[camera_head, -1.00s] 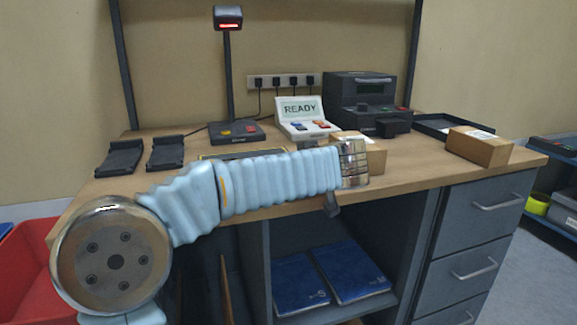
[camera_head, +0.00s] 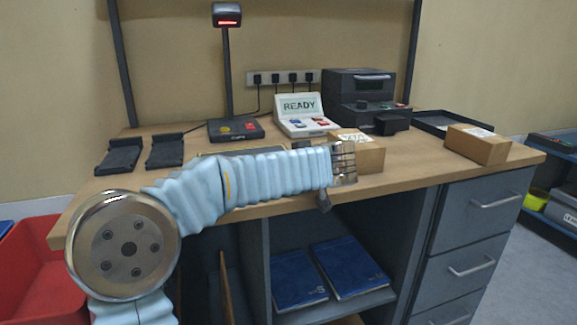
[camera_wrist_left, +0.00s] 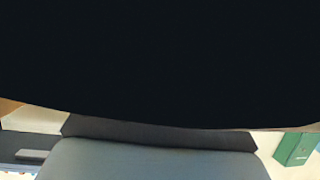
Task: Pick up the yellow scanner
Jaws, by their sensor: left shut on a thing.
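No yellow scanner can be made out in either view. My left arm crosses in front of the workbench in the head view, and its metal wrist is beside a cardboard box (camera_head: 370,157). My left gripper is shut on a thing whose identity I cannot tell. My right gripper is not in view.
The workbench (camera_head: 270,203) holds a black post stand (camera_head: 228,70), a READY display (camera_head: 299,105), a dark printer (camera_head: 360,88), a black tray (camera_head: 420,117) and another cardboard box (camera_head: 478,146). Blue binders (camera_head: 348,268) lie on the shelf below. A red bin (camera_head: 35,260) stands at lower left.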

